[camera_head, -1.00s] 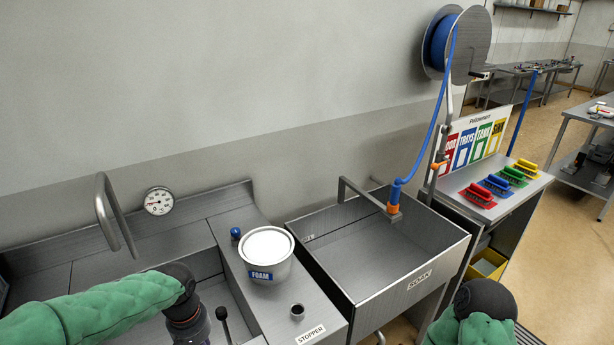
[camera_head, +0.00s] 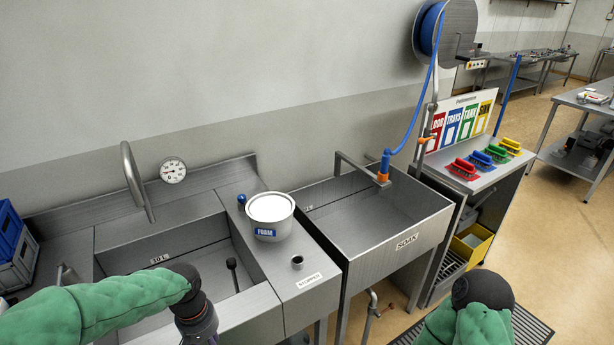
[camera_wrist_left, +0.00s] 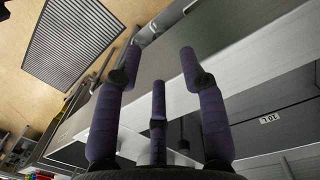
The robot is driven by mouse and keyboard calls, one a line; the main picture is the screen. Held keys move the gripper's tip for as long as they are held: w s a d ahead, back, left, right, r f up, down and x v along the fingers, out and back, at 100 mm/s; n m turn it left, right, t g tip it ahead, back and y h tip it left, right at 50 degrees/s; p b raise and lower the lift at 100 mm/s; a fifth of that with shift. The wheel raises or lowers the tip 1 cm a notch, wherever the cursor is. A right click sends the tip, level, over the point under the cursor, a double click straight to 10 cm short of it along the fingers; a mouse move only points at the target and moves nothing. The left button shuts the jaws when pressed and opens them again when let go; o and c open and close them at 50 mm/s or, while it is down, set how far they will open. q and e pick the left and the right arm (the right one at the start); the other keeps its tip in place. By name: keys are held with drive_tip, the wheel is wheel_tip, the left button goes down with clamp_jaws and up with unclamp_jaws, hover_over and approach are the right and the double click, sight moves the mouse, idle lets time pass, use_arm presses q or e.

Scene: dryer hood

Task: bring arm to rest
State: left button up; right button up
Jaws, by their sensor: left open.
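My left arm (camera_head: 95,312), in a green sleeve, comes in from the left in the head view. Its dark wrist is low over the front of the left sink, and its fingers are cut off by the bottom edge. In the left wrist view my left gripper (camera_wrist_left: 160,64) has its purple fingers spread with nothing between them. My right arm (camera_head: 470,318) shows only a green sleeve and a dark rounded joint at the bottom right; its gripper is out of frame.
The left sink (camera_head: 110,262) holds an upright dark lever (camera_head: 232,270). A FOAM pot (camera_head: 270,215) stands on the ledge beside the SOAK sink (camera_head: 390,248). Coloured brushes (camera_head: 490,158) lie on a side bench. A floor grate (camera_wrist_left: 75,42) shows in the wrist view.

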use_arm(q)
drive_tip(key=s+d+f+m+h, duration=0.1)
drive_tip(key=s+d+f+h, duration=0.1)
drive_tip(key=d+f, duration=0.5)
drive_tip(key=s+d+f+h, duration=0.1)
drive_tip(key=d+f, duration=0.1)
drive_tip(key=f, duration=0.9)
drive_tip(key=s+d+f, duration=0.4)
drive_tip(key=s+f, duration=0.5)
drive_tip(key=f, duration=0.1)
drive_tip(key=shift+t, duration=0.3)
drive_tip(key=shift+a+f, duration=0.1)
